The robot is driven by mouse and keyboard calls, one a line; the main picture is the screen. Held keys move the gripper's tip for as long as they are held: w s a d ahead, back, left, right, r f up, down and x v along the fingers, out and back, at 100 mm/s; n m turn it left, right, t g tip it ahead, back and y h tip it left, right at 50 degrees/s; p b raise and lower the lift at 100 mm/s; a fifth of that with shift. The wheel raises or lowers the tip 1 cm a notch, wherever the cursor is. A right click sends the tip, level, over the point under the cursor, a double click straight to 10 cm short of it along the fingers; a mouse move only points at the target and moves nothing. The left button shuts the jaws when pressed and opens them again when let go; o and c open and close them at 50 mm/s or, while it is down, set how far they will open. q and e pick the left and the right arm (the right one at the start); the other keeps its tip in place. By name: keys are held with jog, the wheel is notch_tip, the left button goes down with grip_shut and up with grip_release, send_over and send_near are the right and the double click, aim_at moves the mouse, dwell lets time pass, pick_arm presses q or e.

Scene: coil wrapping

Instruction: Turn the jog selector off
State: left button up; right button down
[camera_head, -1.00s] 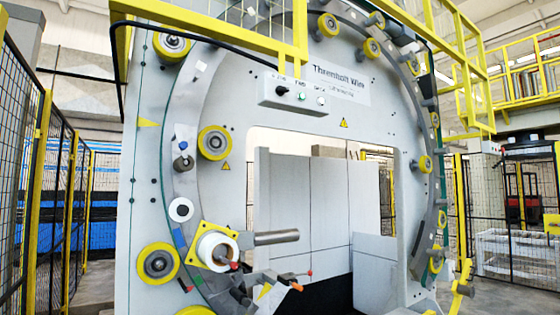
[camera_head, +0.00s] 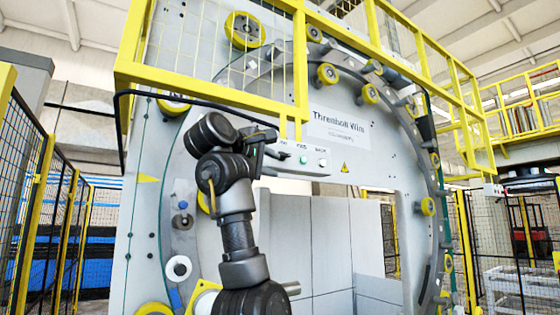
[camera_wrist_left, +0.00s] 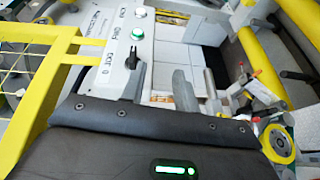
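The jog selector (camera_wrist_left: 131,62) is a black knob on the pale grey control box (camera_head: 312,172). In the left wrist view it sits in line with a green button (camera_wrist_left: 135,31) and a white button (camera_wrist_left: 140,12). Its set position is too small to tell. My left gripper (camera_head: 272,143) is at the left end of the box, close to the selector, which it partly hides in the head view. In the left wrist view my left gripper (camera_wrist_left: 158,80) has its fingers apart, with nothing between them; one is close to the selector. Contact cannot be told. My right gripper is out of view.
A yellow railing (camera_head: 215,75) hangs above and left of the box, close to my left arm. A black cable (camera_head: 190,106) runs along below it. The large ring with yellow rollers (camera_head: 244,30) surrounds the machine's opening. Mesh fences stand at both sides.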

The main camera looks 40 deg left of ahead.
aim_at(281, 154)
pick_arm(q)
jog(key=s+r+t, duration=0.1)
jog(key=s+r, duration=0.3)
jog(key=s, duration=0.2)
jog(key=shift+n, duration=0.4)
jog(key=w+p, duration=0.2)
jog(key=w, duration=0.1)
jog(key=w+p, duration=0.2)
jog(key=w, duration=0.2)
jog(key=w+a+p, duration=0.1)
jog(key=w+p, duration=0.1)
jog(key=w, duration=0.1)
jog(key=shift+w+p, duration=0.3)
jog(key=shift+w, duration=0.1)
jog(key=shift+w+a+f, duration=0.1)
jog(key=shift+w+a, duration=0.05)
jog(key=shift+w, duration=0.25)
jog(key=shift+f, duration=0.1)
